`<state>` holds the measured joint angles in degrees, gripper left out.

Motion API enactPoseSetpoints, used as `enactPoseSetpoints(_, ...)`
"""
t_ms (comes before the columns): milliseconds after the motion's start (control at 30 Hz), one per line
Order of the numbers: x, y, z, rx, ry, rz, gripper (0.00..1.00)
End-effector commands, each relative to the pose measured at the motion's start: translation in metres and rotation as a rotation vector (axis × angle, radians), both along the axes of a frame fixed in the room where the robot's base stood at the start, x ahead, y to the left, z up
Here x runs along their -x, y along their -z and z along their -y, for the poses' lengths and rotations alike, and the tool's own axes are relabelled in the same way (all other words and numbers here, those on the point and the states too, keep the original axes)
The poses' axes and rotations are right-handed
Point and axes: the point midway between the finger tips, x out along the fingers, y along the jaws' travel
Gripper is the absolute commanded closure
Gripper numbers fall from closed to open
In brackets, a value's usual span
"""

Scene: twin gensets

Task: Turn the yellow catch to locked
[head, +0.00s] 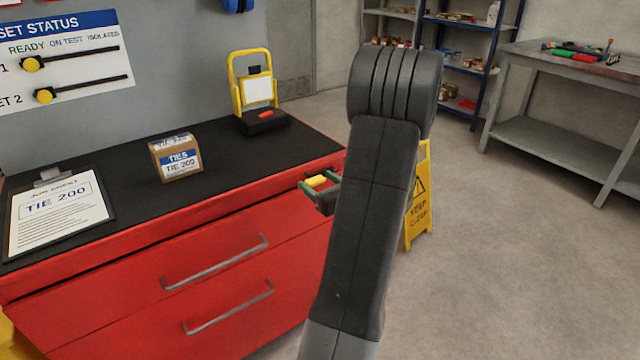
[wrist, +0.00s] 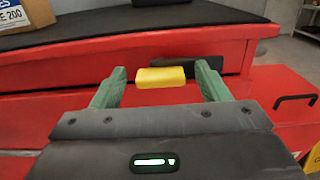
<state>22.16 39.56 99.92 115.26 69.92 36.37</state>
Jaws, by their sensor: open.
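The yellow catch (wrist: 161,77) is a small yellow block on the upper front of the red cabinet (wrist: 60,105), beside a dark plate (wrist: 205,63). In the wrist view it lies between the two green fingers of my gripper (wrist: 158,84), with a gap on each side. My gripper is open. In the head view the catch (head: 316,182) shows between the green fingers of my gripper (head: 318,188), at the cabinet's upper right front. My own arm covers the area to the right. I cannot read the catch's locked or unlocked marking.
On the black cabinet top (head: 110,170) stand a cardboard box (head: 175,157), a clipboard (head: 60,215) and a yellow work lamp (head: 255,95). Two drawer handles (head: 215,262) stick out below. A yellow floor sign (head: 420,215) stands behind my arm.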

Motion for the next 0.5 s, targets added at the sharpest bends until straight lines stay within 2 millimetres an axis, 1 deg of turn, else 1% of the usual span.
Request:
enactPoseSetpoints(167,0.0000,-0.0001,0.0000,0.000,0.000,0.000,0.31)
enactPoseSetpoints(267,0.0001,-0.0001,0.0001,0.000,0.000,0.000,0.49)
enactPoseSetpoints(400,0.0002,-0.0002,0.0001,0.000,0.000,0.000,0.76)
enactPoseSetpoints(500,0.0002,-0.0002,0.0001,0.000,0.000,0.000,0.94)
